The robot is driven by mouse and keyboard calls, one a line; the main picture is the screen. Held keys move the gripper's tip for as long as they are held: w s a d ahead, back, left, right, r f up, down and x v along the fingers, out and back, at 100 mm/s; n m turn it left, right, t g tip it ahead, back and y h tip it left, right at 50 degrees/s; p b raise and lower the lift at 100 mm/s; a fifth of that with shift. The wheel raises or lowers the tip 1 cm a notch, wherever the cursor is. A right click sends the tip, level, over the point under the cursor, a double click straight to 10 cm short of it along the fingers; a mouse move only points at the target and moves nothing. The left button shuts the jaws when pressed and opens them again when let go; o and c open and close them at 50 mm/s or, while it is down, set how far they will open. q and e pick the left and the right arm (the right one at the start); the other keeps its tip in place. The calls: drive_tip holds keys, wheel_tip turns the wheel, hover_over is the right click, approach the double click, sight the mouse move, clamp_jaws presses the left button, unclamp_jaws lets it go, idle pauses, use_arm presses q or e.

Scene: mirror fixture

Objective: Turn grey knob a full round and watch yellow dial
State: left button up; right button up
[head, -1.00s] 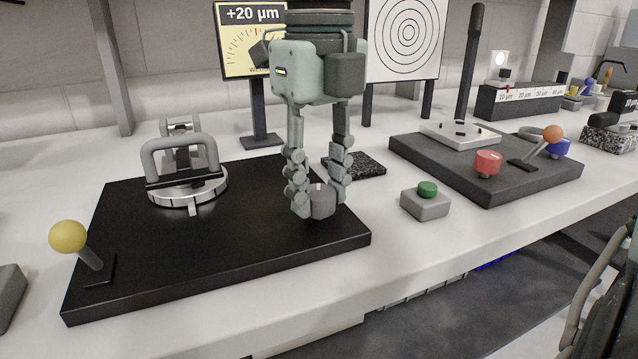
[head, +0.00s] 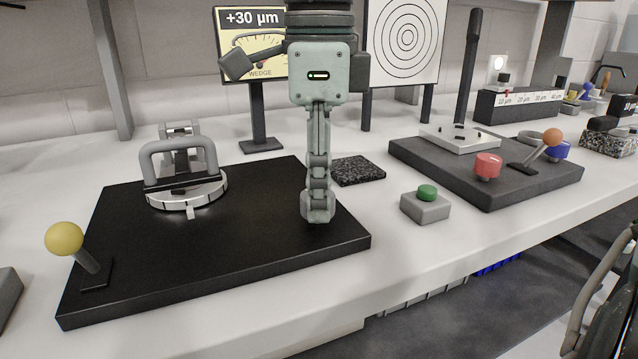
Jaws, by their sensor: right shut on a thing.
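My right gripper (head: 318,208) comes down from above and is shut on the grey knob at the right part of the black baseplate (head: 150,265). I see it edge-on, one finger in front of the other, and the fingers hide the knob. The yellow dial (head: 265,48) stands behind, reads "+30 µm" and is marked "WEDGE". Part of my right gripper covers the left of its face, and the needle is hard to make out. My left gripper is not in view.
On the baseplate stand a silver round mount with a handle (head: 180,152) and a yellow-ball lever (head: 65,239). A speckled dark block (head: 358,171) and a green button box (head: 426,208) are close on the right. A second dark plate (head: 540,181) carries red and blue knobs.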

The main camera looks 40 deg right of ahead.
drive_tip(key=shift+n, duration=1.4)
drive_tip(key=o, duration=1.2)
drive_tip(key=shift+c, duration=0.2)
drive_tip(key=shift+r, duration=0.1)
wheel_tip(320, 180, up, 12)
